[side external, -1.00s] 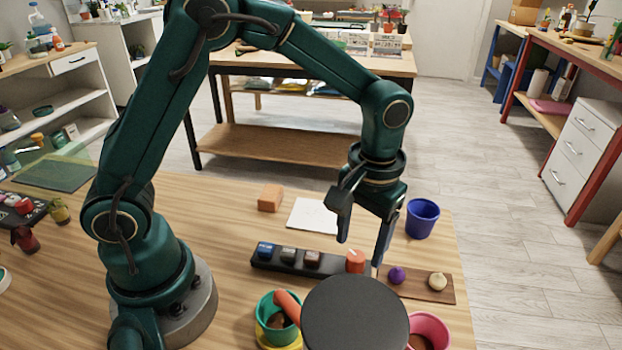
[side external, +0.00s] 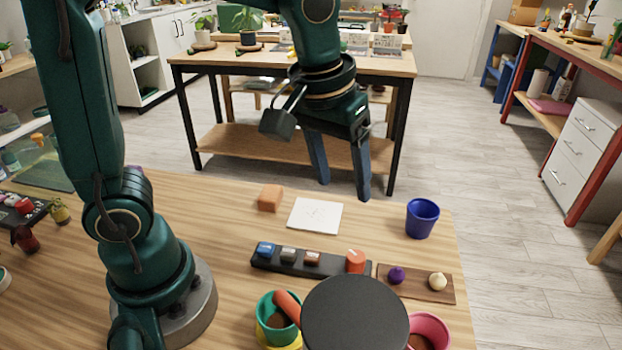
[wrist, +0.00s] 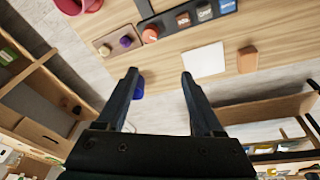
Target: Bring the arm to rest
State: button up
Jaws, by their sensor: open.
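My gripper (side external: 343,190) is open and empty in the side external view, raised above the far side of the wooden table (side external: 225,235). Its two dark fingers point down and stand apart. In the wrist view the fingers (wrist: 158,78) are spread with nothing between them. A blue pot (side external: 421,218) stands upright at the table's right; in the wrist view it shows beside one finger (wrist: 139,88). A white sheet (side external: 315,215) and an orange-brown block (side external: 270,198) lie on the table below and in front of the gripper.
A black rack (side external: 282,262) holds several small items, among them an orange-red one (side external: 355,261). A wooden board (side external: 440,293) carries a purple and a cream bulb. A green pot (side external: 266,312), a pink pot (side external: 437,327) and a dark round disc (side external: 355,322) are at the front.

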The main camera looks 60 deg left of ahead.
jog(key=s+a+m+t, duration=0.3)
jog(key=s, duration=0.7)
jog(key=shift+f, duration=0.15)
